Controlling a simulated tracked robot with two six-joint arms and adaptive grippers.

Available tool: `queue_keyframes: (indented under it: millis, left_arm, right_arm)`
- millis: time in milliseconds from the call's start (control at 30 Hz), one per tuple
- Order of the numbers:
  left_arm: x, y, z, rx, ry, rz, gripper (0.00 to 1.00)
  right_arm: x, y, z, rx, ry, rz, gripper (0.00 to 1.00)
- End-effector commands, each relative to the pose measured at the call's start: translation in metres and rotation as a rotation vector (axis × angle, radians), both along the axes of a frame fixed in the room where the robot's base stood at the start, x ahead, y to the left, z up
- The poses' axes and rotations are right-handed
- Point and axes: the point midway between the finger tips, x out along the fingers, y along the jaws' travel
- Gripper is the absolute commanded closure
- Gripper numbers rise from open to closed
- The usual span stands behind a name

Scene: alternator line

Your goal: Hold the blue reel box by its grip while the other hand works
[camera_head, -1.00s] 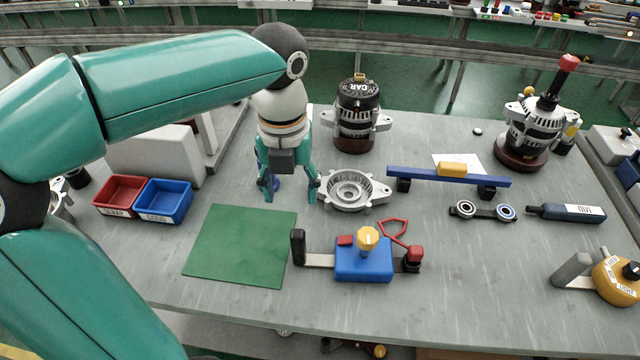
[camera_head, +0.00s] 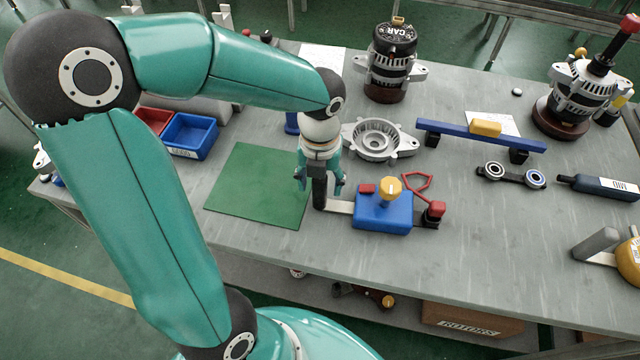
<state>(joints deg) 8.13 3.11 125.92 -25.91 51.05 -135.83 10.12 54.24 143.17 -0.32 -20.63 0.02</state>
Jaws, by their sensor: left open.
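The blue reel box (camera_head: 383,213) sits on the grey table, right of the green mat. It has a yellow knob (camera_head: 388,189) on top, a small red block, a red loop and a red-topped black post at its right. Its black upright grip (camera_head: 319,187) stands at the left end of a flat metal bar. My left gripper (camera_head: 320,187) is open and points down at the grip, its fingers on either side of it. I cannot tell whether they touch it. My right gripper is not in view.
The green mat (camera_head: 258,185) lies bare left of the grip. A silver housing (camera_head: 378,140) lies behind the box, and a blue bar (camera_head: 480,136) on feet stands behind right. A blue bin (camera_head: 190,134) stands back left.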

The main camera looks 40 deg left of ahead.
Motion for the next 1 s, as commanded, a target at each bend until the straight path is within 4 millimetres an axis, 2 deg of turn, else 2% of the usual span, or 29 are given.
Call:
queue_keyframes:
  millis: [167,467,800,833,1000]
  left_arm:
    - [-0.0002,0.0001,-0.0118,0.000,0.000,-0.001,0.40]
    - [0.0002,-0.0002,-0.0131,0.000,-0.001,-0.001,0.40]
    - [0.0005,-0.0004,-0.0129,0.000,-0.001,-0.002,0.96]
    - [0.0004,-0.0004,-0.0129,0.000,-0.001,-0.002,1.00]
    - [0.0005,-0.0005,-0.0128,0.000,-0.001,-0.002,1.00]
  right_arm:
    - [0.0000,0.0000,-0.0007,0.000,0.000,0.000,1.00]
    - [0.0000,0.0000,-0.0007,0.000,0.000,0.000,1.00]
    - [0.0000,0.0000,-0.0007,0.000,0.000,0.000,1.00]
    - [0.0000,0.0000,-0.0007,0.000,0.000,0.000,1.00]
    - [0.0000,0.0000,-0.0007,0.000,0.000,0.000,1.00]
